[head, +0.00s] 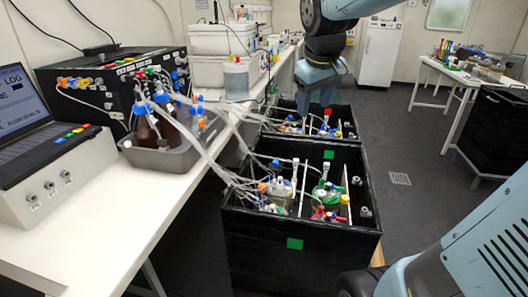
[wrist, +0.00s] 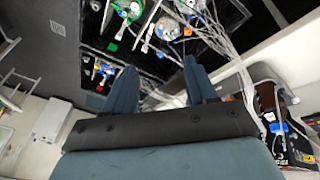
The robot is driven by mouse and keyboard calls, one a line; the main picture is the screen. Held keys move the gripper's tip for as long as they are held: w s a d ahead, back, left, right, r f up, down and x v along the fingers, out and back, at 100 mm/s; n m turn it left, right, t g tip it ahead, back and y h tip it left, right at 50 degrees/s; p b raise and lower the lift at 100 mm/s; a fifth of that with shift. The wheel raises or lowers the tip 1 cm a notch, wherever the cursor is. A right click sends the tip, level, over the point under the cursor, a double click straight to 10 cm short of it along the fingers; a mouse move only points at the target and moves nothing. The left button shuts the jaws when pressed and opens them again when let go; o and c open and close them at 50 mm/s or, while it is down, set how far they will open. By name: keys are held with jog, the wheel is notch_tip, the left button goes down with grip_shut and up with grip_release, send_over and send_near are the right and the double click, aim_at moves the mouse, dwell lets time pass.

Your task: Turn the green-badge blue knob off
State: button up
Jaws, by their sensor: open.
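The near black shaker box (head: 255,240) has a green badge (head: 294,244) on its front and another on its back wall (head: 328,154). Inside are vessels with tubes and coloured caps. My gripper (head: 325,98) points down over the far box, behind the near one, touching nothing I can see. In the wrist view my gripper (wrist: 160,85) is open and empty, with vessels and tubes beyond its fingers.
The far black box carries a red badge (head: 327,111). Clear tubes run from the bench on the left into the boxes. The bench holds a laptop (head: 35,120), a black control unit (head: 115,85) and brown bottles in a grey tray (head: 175,158).

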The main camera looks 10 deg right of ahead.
jog(key=w+f+n+g, duration=0.1)
jog(key=w+f+n, duration=0.2)
jog(key=w, duration=1)
jog(key=n+g+y, duration=0.1)
jog(key=n+g, duration=0.2)
jog(key=n, duration=0.5)
send_over(275, 161)
notch_tip(275, 161, down, 26)
notch_tip(275, 161, down, 14)
jog(key=shift+s+r, duration=0.1)
jog(key=shift+r, duration=0.1)
jog(key=shift+c, duration=0.2)
